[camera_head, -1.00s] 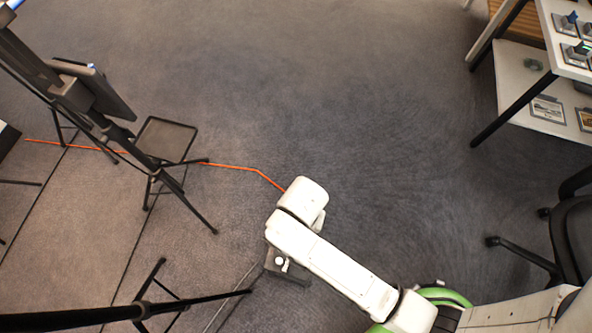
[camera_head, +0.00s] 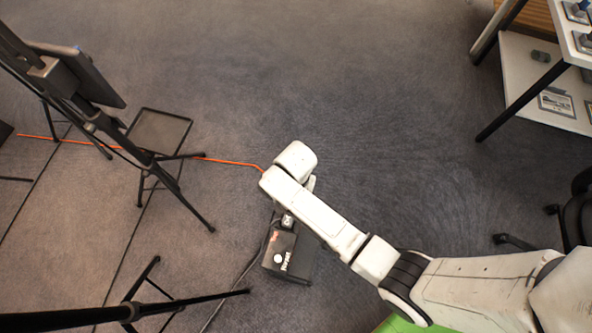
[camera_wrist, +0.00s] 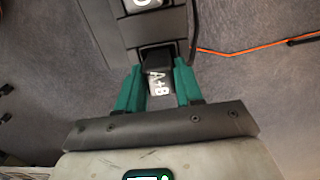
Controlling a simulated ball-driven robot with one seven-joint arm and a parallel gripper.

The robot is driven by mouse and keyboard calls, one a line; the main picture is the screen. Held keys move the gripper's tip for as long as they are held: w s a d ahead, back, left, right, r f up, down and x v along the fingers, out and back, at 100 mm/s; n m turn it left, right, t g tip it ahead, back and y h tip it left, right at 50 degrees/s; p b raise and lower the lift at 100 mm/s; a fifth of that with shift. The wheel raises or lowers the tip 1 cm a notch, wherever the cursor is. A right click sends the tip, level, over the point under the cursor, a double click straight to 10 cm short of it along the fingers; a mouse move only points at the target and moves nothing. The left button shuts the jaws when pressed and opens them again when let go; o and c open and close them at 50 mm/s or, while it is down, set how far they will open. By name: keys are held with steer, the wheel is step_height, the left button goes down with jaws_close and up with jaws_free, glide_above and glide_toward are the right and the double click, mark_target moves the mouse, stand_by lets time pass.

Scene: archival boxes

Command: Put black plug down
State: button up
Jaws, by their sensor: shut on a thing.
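The black plug (camera_wrist: 158,62) shows in the wrist view, with a pale label reading "A+B". My gripper (camera_wrist: 157,84) is shut on it, one teal finger on each side. Its far end overlaps a dark grey block or strip (camera_wrist: 155,28); I cannot tell whether it touches it or is seated in it. In the head view my arm hides the gripper and the held plug.
A black box (camera_head: 288,252) with a white knob and a cable lies on the floor beside my arm. An orange cord (camera_head: 225,161) runs across the carpet. Black stands (camera_head: 160,130) are at left, a white table (camera_head: 540,85) at right. The upper middle floor is clear.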

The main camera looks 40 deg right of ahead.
steer(key=shift+f, duration=0.3)
steer(key=shift+f, duration=0.15)
steer(key=o, duration=1)
steer(key=shift+o, duration=0.2)
step_height(320, 180, up, 12)
steer(key=p, duration=0.4)
steer(key=shift+r, duration=0.2)
steer(key=shift+s, duration=0.1)
